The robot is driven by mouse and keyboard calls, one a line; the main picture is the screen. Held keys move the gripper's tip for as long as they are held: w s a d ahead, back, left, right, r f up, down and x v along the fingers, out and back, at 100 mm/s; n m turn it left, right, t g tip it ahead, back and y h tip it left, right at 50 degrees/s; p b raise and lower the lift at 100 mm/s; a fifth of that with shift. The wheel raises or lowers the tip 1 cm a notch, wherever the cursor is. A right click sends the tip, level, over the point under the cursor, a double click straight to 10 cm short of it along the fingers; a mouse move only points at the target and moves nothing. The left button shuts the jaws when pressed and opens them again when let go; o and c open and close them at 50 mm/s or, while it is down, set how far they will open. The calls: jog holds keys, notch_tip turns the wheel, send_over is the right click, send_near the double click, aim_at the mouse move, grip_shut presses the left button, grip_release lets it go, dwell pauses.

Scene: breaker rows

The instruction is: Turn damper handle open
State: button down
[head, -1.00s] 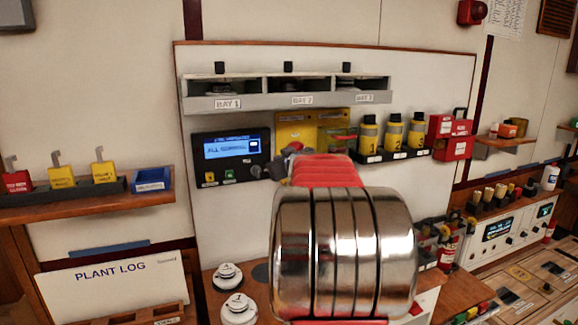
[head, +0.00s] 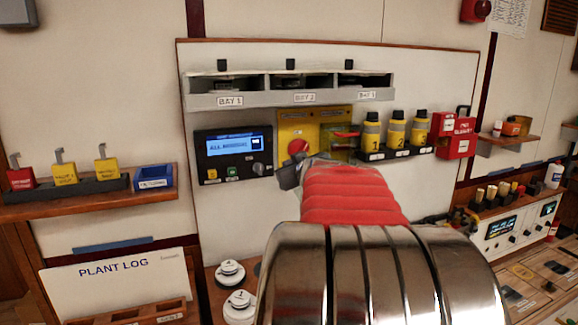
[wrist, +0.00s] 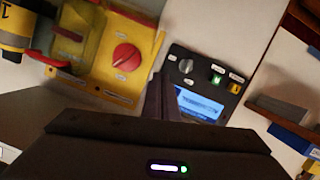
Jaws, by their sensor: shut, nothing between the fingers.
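A yellow panel (head: 291,125) on the white wall board bears a round red knob (head: 298,146). A red bar handle (head: 346,134) sits to its right, by a greenish see-through cover. I cannot read which is labelled damper. The wrist view shows the red knob (wrist: 126,57) whole on the yellow panel, with the covered red bar (wrist: 66,32) to its left. My gripper (head: 287,180) is just below the red knob in the head view. In the wrist view its fingers (wrist: 158,88) are together and empty, beside the knob and apart from it in the picture.
A black panel (head: 232,155) with a lit screen and grey dial is left of my gripper. Yellow bottles (head: 396,129) stand on a rack to the right, near a red box (head: 453,134). A grey bay shelf (head: 290,98) runs above. White stacked discs (head: 239,306) are below.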

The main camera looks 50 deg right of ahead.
jog(key=c, duration=2.5)
grip_release()
jog(key=shift+c, duration=0.2)
